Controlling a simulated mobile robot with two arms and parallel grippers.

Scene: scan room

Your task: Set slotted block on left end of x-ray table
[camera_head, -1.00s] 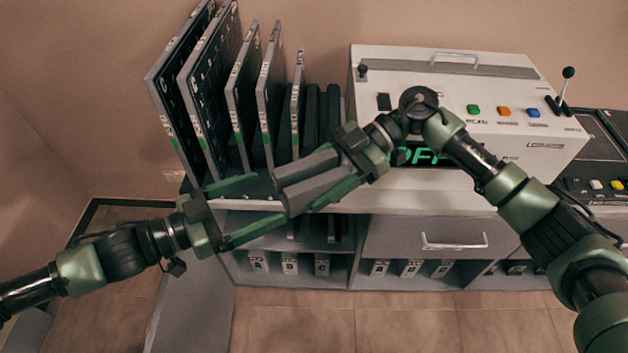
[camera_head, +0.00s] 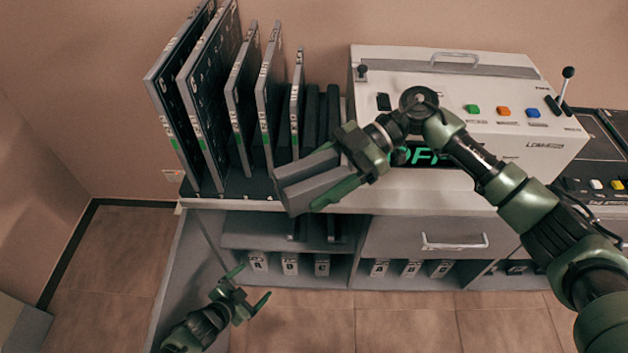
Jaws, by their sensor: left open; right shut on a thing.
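The slotted block (camera_head: 306,184), grey with a groove along it, is held in the air by my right gripper (camera_head: 322,178). That gripper is shut on the block's right part; one green finger shows along the lower side, and the other is mostly hidden. The block appears in front of the counter's front edge. My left gripper (camera_head: 252,283) is open and empty, low in the picture and apart from the block, in front of the cabinet. I cannot make out an x-ray table for certain in this view.
A counter (camera_head: 420,201) carries upright cassettes (camera_head: 207,95) in a rack and a white control console (camera_head: 530,70) with coloured buttons. Below are open shelves with labelled slots and a drawer (camera_head: 425,237). The floor (camera_head: 110,260) at left is clear.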

